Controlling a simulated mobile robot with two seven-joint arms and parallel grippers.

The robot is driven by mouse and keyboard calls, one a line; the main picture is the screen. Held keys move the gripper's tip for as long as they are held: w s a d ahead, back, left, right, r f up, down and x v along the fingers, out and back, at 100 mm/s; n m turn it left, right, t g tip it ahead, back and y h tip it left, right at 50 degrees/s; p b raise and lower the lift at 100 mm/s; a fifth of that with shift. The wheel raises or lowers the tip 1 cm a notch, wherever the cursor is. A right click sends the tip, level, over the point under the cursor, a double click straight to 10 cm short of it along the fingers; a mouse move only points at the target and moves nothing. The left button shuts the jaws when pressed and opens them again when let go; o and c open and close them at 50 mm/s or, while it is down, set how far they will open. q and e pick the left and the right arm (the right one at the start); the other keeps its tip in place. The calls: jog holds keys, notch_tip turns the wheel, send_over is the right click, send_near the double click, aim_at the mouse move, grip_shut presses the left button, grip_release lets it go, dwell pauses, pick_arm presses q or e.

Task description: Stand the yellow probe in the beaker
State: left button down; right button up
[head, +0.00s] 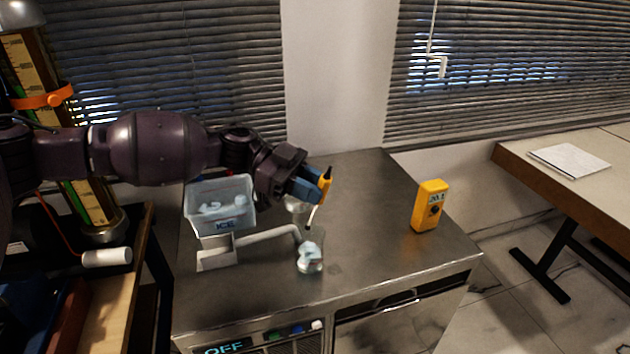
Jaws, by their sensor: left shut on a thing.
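My left gripper (318,187) reaches in from the left above the steel bench and is shut on the yellow probe (326,181). The probe's yellow handle shows at the fingertips, and its thin pale rod points down and slightly left. The clear beaker (311,262) stands on the bench below, with pale ice-like pieces in it. My right gripper is not in view.
A clear bin marked ICE (221,222) stands left of the beaker, with a pale pipe (265,236) running toward the beaker. A yellow meter (430,207) stands upright at the right. The steel bench (375,235) is bare between beaker and meter.

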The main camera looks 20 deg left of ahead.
pick_arm(q)
jog(key=shift+f, duration=0.45)
jog(key=shift+w+f, duration=0.1)
jog(key=shift+f, duration=0.15)
jog(key=shift+f+b, duration=0.55)
jog(key=shift+f, duration=3.35)
jog(key=c, duration=0.9)
grip_release()
jog(key=shift+a, duration=0.1)
